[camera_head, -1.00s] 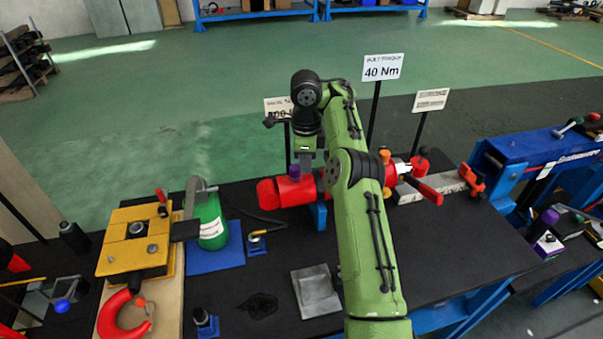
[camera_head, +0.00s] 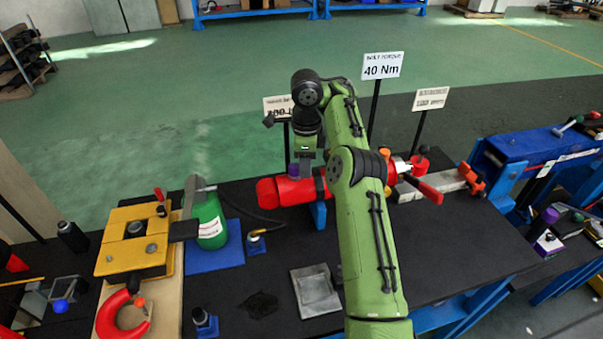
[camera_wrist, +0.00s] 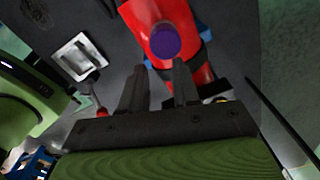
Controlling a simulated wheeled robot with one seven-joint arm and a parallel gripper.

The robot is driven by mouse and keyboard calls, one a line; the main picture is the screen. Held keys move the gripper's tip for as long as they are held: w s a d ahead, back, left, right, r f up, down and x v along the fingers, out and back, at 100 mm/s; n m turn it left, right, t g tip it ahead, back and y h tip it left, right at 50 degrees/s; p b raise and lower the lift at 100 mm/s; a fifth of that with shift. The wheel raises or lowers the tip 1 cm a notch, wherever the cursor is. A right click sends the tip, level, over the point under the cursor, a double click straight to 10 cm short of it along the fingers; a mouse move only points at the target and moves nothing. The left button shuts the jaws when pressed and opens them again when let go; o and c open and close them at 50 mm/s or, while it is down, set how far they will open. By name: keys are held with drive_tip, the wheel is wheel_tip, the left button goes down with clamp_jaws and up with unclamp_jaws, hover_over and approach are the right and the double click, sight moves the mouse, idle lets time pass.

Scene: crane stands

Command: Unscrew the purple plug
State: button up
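The purple plug (camera_wrist: 165,41) sits on top of the red cylindrical body (camera_wrist: 146,13), seen end-on in the wrist view. In the head view the plug (camera_head: 294,170) shows as a small purple piece at the red body (camera_head: 268,192), just under my gripper. My gripper (camera_wrist: 159,66) is open in the wrist view, its two dark fingers apart with nothing between them. The plug lies just beyond the fingertips, roughly in line with the gap. My wrist hides part of the plug in the head view, and my arm hides the middle of the red assembly.
A green bottle (camera_head: 209,222) and a yellow fixture (camera_head: 133,251) stand to the left. Sign posts (camera_head: 374,110) rise behind the bench. A metal plate (camera_head: 316,291) lies in front. A red handle (camera_head: 429,192) sticks out at the right. The dark bench top is partly clear in front.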

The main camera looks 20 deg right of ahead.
drive_tip(key=shift+w+a, duration=0.1)
drive_tip(key=shift+a, duration=0.1)
drive_tip(key=shift+c, duration=0.7)
